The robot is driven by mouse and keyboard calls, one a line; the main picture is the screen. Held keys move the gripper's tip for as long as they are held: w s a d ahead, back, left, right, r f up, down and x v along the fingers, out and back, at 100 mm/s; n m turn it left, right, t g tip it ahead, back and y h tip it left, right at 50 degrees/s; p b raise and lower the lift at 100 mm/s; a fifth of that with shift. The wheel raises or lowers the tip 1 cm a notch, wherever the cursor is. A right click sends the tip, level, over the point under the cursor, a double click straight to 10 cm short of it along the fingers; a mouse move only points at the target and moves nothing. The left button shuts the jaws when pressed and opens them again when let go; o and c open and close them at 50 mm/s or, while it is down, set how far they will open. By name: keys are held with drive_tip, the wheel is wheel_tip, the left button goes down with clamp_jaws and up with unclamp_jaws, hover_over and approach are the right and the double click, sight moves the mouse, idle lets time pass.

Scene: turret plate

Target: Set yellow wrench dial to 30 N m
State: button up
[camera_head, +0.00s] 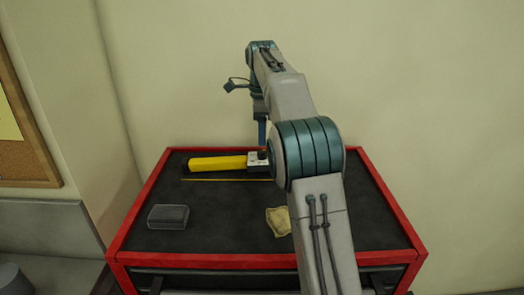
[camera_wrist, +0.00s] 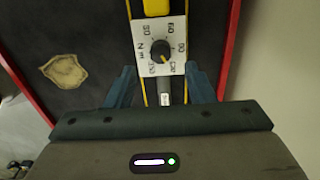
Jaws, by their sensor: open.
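The yellow wrench (camera_head: 217,163) lies across the back of the cabinet top; its yellow handle also shows at the top of the wrist view (camera_wrist: 157,7). Its pale dial plate (camera_wrist: 143,30) carries a black round knob (camera_wrist: 160,49). Printed numbers ring the knob, with 60 at upper right and 90 at right; the upper-left number is too blurred to read surely. A small yellow mark on the knob faces lower right, roughly toward 120. My gripper (camera_wrist: 159,67) is open, its fingers apart on either side of the plate's lower part, holding nothing. Contact cannot be judged.
The dark cabinet top has a raised red rim (camera_head: 136,215). A clear grey box (camera_head: 168,217) stands at front left and a crumpled tan cloth (camera_head: 277,220) near the front middle. The left front is mostly free.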

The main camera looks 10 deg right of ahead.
sight(262, 151)
drive_tip(key=shift+f, duration=2.7)
drive_tip(key=c, duration=1)
